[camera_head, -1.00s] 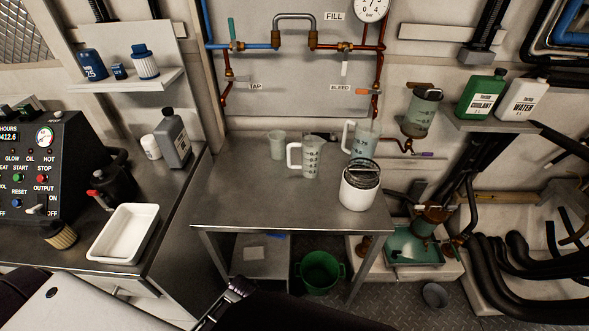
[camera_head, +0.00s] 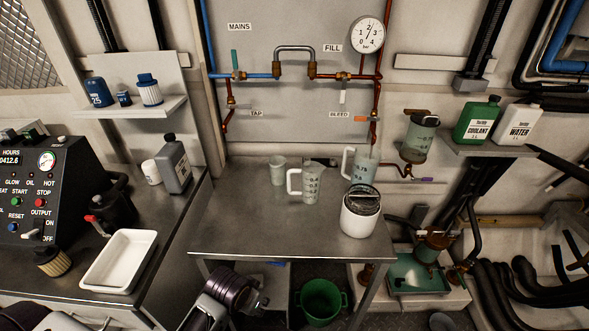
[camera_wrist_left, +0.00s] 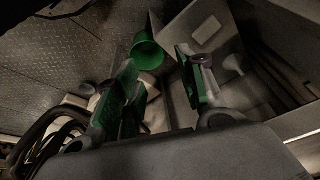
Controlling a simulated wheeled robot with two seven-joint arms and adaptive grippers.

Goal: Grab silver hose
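The silver hose (camera_head: 295,49) is a short arched loop high on the back panel. Its two ends sit in brass fittings, linking the blue pipe on the left and the copper pipe on the right. My left gripper (camera_head: 254,299) is low at the front edge of the worktable, far below the hose and not touching it. In the left wrist view its two green-padded fingers (camera_wrist_left: 158,92) stand apart with nothing between them. The hose is not visible in that view. My right gripper is not in view.
The worktable (camera_head: 235,235) carries several cups and jugs and a white canister (camera_head: 360,213). A green bucket (camera_head: 320,301) stands below. A pressure gauge (camera_head: 368,34) is right of the hose. A shelf (camera_head: 135,108) juts out at left. The space before the panel is clear.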

